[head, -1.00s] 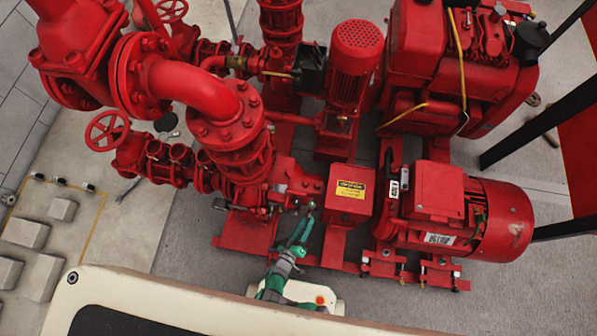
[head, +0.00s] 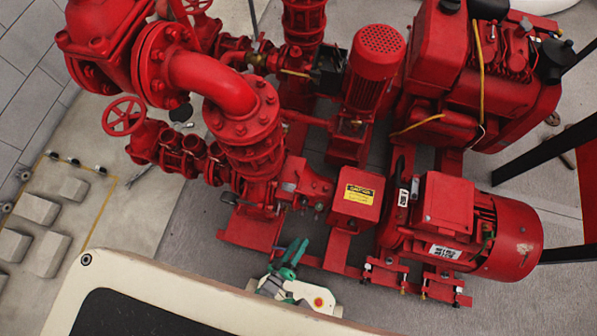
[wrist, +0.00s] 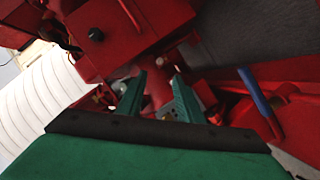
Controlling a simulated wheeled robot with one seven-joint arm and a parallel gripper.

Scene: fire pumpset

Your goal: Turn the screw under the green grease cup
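I cannot make out the green grease cup or its screw in either view. The red pump casing (head: 300,183) stands in the middle of the head view, with small metal fittings (head: 318,206) low on its near side, too small to tell apart. My green gripper (head: 296,250) is in front of the pump, near the base frame and apart from those fittings. In the wrist view its two green fingers (wrist: 158,95) are spread, with red pump parts showing between and beyond them. I see nothing held.
A red box with a yellow label (head: 357,197) sits right of the pump casing. The red motor (head: 500,235) is further right. Large red pipes (head: 215,85) and a handwheel (head: 124,116) rise at left. A blue rod (wrist: 255,92) shows right of the fingers. Grey floor lies left of the base frame.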

